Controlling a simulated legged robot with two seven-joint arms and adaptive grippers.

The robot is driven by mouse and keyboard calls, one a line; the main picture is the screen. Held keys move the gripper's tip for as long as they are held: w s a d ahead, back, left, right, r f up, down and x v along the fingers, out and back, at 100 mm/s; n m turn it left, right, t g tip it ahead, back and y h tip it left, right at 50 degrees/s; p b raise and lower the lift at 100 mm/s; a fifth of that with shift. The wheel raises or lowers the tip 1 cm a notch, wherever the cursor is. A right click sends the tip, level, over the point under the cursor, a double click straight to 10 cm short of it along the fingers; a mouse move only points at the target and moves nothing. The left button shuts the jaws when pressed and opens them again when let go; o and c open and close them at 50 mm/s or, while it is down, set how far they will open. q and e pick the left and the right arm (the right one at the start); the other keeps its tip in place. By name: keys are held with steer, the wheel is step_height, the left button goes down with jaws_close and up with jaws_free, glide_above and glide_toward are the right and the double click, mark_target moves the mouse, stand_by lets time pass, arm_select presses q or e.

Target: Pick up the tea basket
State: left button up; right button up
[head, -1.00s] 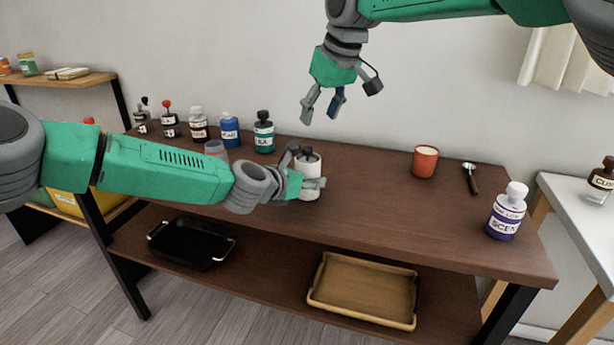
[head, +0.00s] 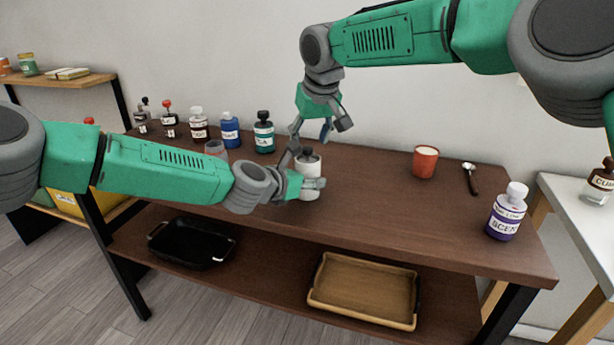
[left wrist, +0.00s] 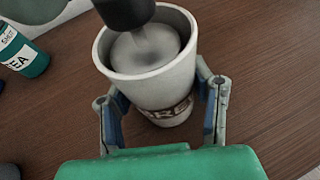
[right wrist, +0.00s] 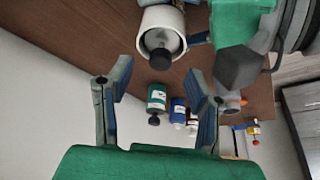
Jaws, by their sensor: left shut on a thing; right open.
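A white cup (head: 309,169) with a dark printed label stands on the brown table. My left gripper (head: 312,187) is shut around its sides; both fingers flank the cup (left wrist: 160,88) in the left wrist view. A dark knob (head: 307,152), probably the tea basket's handle, sticks up from the cup's mouth. The knob also shows in the left wrist view (left wrist: 125,12) and the right wrist view (right wrist: 160,59). The basket's body inside the cup is mostly hidden. My right gripper (head: 312,132) is open and empty, just above and behind the cup, apart from the knob.
Several bottles, including a teal one (head: 264,133) and a blue one (head: 229,130), line the table's back left. A red cup (head: 425,162), a spoon-like utensil (head: 470,177) and a purple-labelled bottle (head: 507,212) stand right. The table's middle right is clear.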

mark_target(308, 147)
steer(key=x, duration=0.3)
steer(key=shift+f, duration=0.4)
jaws_close()
steer(key=shift+r, duration=0.15)
step_height(308, 147, up, 12)
steer(key=s+d, duration=0.3)
steer(key=s, duration=0.5)
steer(key=s+d, duration=0.3)
steer(key=s, duration=0.5)
steer(key=shift+s+d, duration=0.3)
steer(key=shift+s, duration=0.05)
stand_by(0.7)
steer(key=shift+s, duration=0.1)
